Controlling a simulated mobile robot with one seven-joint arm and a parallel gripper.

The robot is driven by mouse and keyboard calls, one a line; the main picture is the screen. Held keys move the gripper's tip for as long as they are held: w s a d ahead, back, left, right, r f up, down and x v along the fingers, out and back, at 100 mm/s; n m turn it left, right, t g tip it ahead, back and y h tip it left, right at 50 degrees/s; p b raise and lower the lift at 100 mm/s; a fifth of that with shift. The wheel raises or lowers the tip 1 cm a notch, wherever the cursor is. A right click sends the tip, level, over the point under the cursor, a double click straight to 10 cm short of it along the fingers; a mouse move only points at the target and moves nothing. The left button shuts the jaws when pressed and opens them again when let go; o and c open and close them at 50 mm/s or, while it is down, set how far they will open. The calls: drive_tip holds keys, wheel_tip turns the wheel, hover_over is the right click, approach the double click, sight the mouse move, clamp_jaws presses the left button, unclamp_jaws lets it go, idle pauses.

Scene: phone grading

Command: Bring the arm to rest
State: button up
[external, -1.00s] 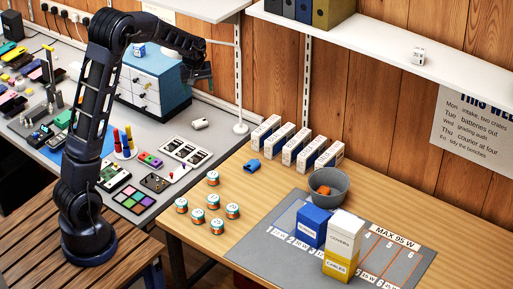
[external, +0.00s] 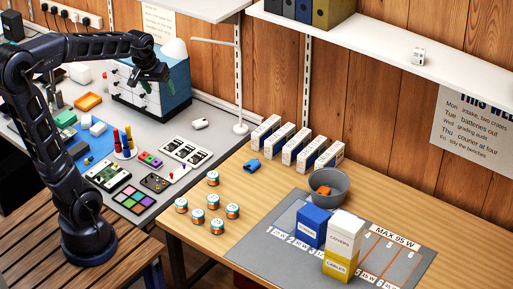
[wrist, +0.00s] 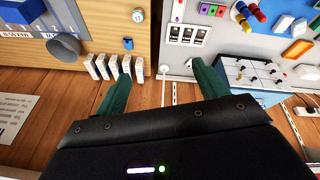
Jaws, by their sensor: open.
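My gripper (external: 150,72) is in the air in front of the blue drawer cabinet (external: 178,84) on the grey bench. In the wrist view its two green fingers (wrist: 158,88) stand wide apart with nothing between them. The arm rises from its base on the slatted wooden surface, bends at the elbow on the left and reaches right towards the cabinet. Whether the gripper touches the cabinet cannot be told from the external view.
The wooden table (external: 262,232) holds a grey bowl (external: 329,188), several white boxes (external: 297,145), small round tins (external: 213,178), and blue and yellow boxes on a grey mat (external: 265,240). A shelf (external: 375,52) overhangs the back. Small parts crowd the grey bench.

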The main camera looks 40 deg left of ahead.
drive_tip(key=s+d+m, duration=0.1)
drive_tip(key=s+m, duration=0.2)
drive_tip(key=s, duration=1.5)
drive_tip(key=shift+s+d+t, duration=0.3)
drive_tip(key=shift+d+t, duration=0.05)
drive_tip(key=shift+t, duration=0.05)
drive_tip(key=shift+r, duration=0.1)
